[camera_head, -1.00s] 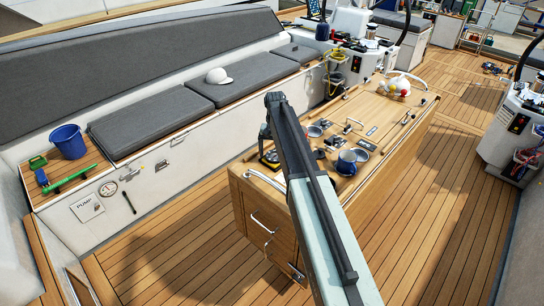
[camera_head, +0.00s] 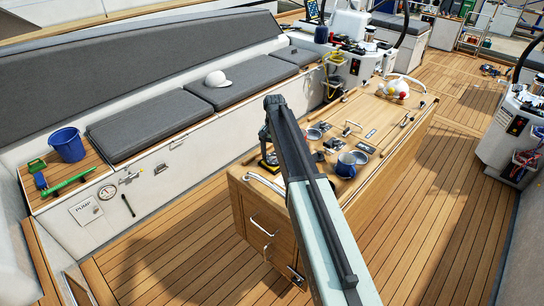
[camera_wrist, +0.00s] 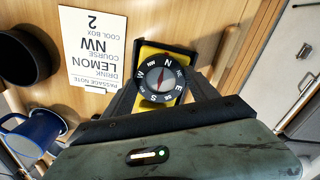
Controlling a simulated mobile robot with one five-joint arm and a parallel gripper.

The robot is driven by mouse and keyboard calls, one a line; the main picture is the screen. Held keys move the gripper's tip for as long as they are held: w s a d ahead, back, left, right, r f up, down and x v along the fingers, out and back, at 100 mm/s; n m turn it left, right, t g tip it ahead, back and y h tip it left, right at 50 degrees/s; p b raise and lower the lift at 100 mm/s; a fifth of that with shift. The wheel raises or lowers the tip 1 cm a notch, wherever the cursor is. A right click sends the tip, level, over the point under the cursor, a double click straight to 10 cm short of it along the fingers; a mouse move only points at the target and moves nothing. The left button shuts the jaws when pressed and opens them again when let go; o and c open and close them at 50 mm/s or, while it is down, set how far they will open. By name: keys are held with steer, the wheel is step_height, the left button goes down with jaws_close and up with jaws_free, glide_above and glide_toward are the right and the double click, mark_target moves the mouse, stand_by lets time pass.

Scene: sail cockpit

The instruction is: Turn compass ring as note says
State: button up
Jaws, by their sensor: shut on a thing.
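The compass (camera_wrist: 160,108) has a yellow base and a dark round ring with white letters and a red needle. In the wrist view my gripper (camera_wrist: 162,86) has a finger on each side of the ring and is shut on it. N is near the top, slightly right, with NW and W to its left. The passage note (camera_wrist: 92,48) lies left of the compass, upside down in this view; it reads drink lemon, course NW, cool box 2.
A blue bucket (camera_head: 67,144) and a green-handled tool (camera_head: 68,182) are on the left bench. Deck floor is clear on both sides of the table.

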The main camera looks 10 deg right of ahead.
mark_target(274, 159)
steer(key=m, duration=0.6)
steer(key=shift+m, duration=0.4)
stand_by(0.4)
steer(key=o, duration=1.4)
step_height(274, 159, up, 8)
steer(key=p, duration=0.7)
steer(key=shift+f+p, duration=0.1)
steer(key=shift+p, duration=0.25)
